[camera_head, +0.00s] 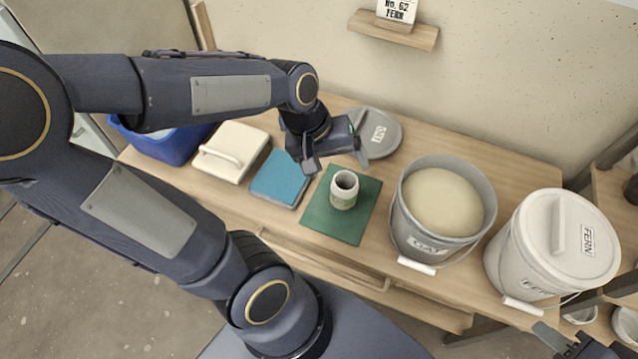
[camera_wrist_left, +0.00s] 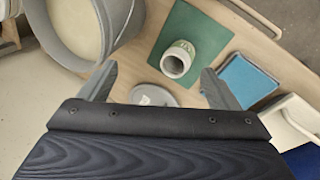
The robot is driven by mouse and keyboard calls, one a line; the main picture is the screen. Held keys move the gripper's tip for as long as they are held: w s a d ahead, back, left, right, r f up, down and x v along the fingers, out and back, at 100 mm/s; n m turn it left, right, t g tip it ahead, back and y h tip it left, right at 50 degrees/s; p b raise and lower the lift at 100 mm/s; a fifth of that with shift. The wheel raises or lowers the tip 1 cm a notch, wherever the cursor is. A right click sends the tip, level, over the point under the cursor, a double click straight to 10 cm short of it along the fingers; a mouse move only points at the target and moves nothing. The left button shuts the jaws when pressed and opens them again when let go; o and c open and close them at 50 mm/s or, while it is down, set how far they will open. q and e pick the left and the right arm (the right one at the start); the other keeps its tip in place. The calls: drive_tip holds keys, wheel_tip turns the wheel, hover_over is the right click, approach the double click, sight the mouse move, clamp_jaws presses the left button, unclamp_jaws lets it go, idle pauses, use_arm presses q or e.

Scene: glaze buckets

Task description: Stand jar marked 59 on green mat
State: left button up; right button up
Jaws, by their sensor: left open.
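A small pale jar (camera_head: 344,189) with a greenish label stands upright on the green mat (camera_head: 352,231). Its number cannot be read here. In the left wrist view the jar (camera_wrist_left: 178,58) shows its open mouth, and it is on the green mat (camera_wrist_left: 205,20) there too. My left gripper (camera_head: 337,163) is open and empty, above and behind the jar, apart from it. Its two fingers (camera_wrist_left: 155,84) frame the jar's direction in the wrist view. Part of my right gripper (camera_head: 575,345) shows at the bottom right corner, cut off by the frame edge.
A blue pad (camera_head: 278,178) and a cream lid (camera_head: 230,152) lie left of the mat. A grey lid (camera_head: 379,135) lies behind it. The grey OAT bucket (camera_head: 402,222) and white lidded FERN bucket (camera_head: 520,255) stand to the right. A blue bin (camera_head: 170,146) is at far left.

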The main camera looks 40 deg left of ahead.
use_arm(q)
drive_tip(key=s+d+r+m+t, duration=0.2)
drive_tip(key=s+r+m+t, duration=0.1)
drive_tip(key=s, duration=0.5)
drive_tip(key=shift+s+d+r+m+h, duration=0.15)
drive_tip(key=shift+s+r+m+h, duration=0.3)
drive_tip(key=shift+m, duration=0.75)
